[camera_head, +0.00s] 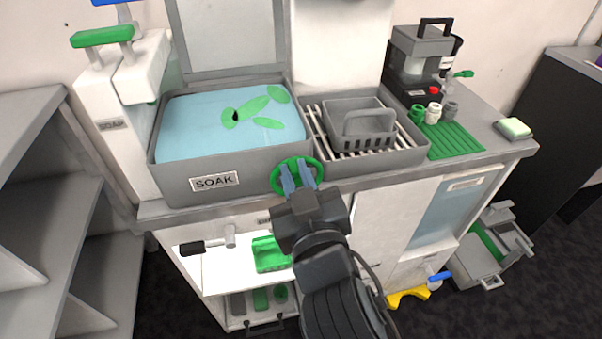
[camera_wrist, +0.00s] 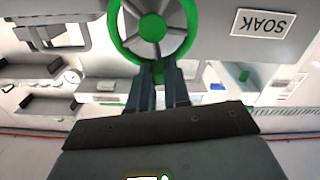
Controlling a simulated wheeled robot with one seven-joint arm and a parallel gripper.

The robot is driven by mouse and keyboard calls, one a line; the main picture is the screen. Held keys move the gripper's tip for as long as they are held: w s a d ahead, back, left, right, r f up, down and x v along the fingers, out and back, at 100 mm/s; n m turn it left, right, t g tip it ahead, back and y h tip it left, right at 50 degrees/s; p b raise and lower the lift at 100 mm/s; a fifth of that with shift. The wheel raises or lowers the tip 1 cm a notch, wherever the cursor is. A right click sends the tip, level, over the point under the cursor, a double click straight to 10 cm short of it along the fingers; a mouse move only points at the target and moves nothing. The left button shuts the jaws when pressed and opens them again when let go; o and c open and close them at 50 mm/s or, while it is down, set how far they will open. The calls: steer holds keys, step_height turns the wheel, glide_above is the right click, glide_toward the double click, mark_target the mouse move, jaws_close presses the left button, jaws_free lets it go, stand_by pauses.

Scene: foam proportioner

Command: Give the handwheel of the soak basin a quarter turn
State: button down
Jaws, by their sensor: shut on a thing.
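The soak basin (camera_head: 172,186) is a grey box labelled SOAK, filled with blue liquid with green leaf-like shapes in it. Its green-rimmed handwheel (camera_head: 276,183) is on the front face at the right corner. In the wrist view the handwheel (camera_wrist: 114,37) shows a green rim, grey spokes and a green hub. My gripper (camera_head: 298,176) is in front of the handwheel, its blue-grey fingers shut on the wheel's lower part. In the wrist view the fingers (camera_wrist: 165,72) meet the wheel at the rim nearest me; the exact contact is partly hidden by the fingers.
A grey rack tray (camera_head: 405,160) with a grey basket (camera_head: 347,108) stands right of the basin. A black-and-grey device (camera_head: 420,60) and a green mat (camera_head: 455,140) are farther right. Below the counter are a green tray (camera_head: 268,254) and a lever (camera_head: 205,245). Shelves (camera_head: 45,200) stand at left.

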mark_target(272, 185)
steer(key=a+n, duration=0.1)
steer(key=n, duration=0.1)
steer(key=f+n, duration=0.1)
steer(key=n, duration=0.2)
steer(key=a+n, duration=0.1)
steer(key=n, duration=0.2)
steer(key=shift+s+a+f+p, duration=0.3)
steer(key=shift+s+a+p, duration=0.05)
steer(key=shift+s, duration=0.05)
steer(key=n, duration=0.2)
steer(key=f+n, duration=0.1)
steer(key=shift+a+n, duration=0.3)
steer(key=shift+n, duration=0.1)
steer(key=shift+s+a+f+n+p, duration=0.1)
steer(key=shift+f+n+p, duration=0.25)
steer(key=shift+n, duration=0.6)
steer(key=shift+f+n+p, duration=0.15)
steer(key=shift+f+n, duration=0.25)
steer(key=shift+n, duration=0.55)
steer(key=shift+f, duration=0.1)
steer(key=c, duration=1.1)
jaws_free()
